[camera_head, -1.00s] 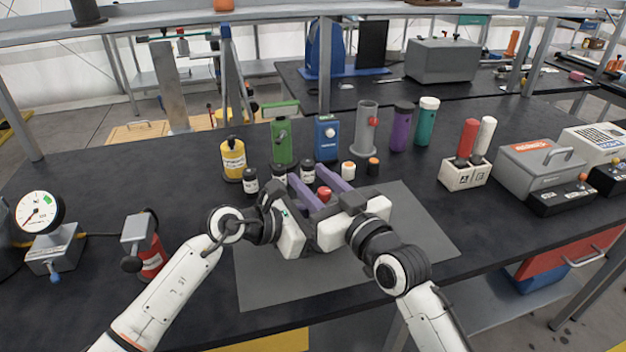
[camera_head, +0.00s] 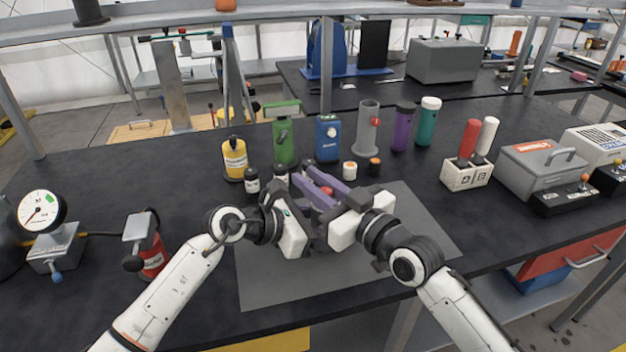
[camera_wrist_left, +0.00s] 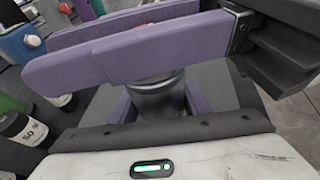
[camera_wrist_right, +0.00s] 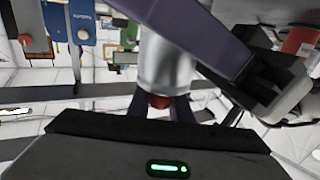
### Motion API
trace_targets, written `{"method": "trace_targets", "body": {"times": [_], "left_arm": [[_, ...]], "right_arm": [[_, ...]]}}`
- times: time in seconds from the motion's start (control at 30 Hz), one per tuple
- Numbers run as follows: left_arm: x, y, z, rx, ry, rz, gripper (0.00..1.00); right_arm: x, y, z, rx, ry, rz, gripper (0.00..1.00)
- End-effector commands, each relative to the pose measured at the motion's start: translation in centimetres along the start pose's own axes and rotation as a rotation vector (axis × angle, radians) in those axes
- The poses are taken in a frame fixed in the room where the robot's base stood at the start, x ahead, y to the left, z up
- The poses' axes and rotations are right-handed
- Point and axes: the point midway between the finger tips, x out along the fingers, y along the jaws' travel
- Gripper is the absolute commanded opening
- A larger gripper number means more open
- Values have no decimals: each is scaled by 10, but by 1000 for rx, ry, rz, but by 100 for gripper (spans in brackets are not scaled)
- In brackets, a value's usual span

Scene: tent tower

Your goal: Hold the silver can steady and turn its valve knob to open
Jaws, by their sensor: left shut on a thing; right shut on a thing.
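The silver can (camera_wrist_left: 160,97) stands upright between the purple fingers of my left gripper (camera_head: 311,215), which is shut on it. My right gripper (camera_head: 306,176) is shut on the red valve knob (camera_head: 327,191) on top of the can. Its two long purple fingers lie across the top and reach past the knob. In the right wrist view the can (camera_wrist_right: 165,65) and the knob (camera_wrist_right: 160,101) show between the fingers. In the head view the grippers hide most of the can. I cannot tell how far the knob is turned.
A grey mat (camera_head: 270,285) lies under the grippers. Behind them stand a yellow bottle (camera_head: 234,160), a green canister (camera_head: 284,142), a blue box (camera_head: 328,140) and small jars. A gauge (camera_head: 42,212) and red cylinder (camera_head: 153,258) are at left. The right mat area is clear.

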Motion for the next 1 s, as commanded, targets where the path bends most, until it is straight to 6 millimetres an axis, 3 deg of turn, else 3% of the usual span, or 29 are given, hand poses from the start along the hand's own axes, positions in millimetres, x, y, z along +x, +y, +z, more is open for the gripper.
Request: {"method": "trace_targets", "body": {"times": [0.27,0.3,0.4,0.77,1.0], "left_arm": [[0,-1,-1,2,2,-1,4],[0,-1,-1,2,2,-1,4],[0,0,-1,1,2,-1,4],[0,0,-1,1,2,-1,4],[0,0,-1,1,2,0,4]], "right_arm": [[0,-2,0,3,1,-6,0],[0,-2,0,3,1,-6,24],[0,-2,0,3,0,-5,38],[-5,0,1,1,-1,-1,38],[-48,0,2,-1,-4,-1,38]]}}
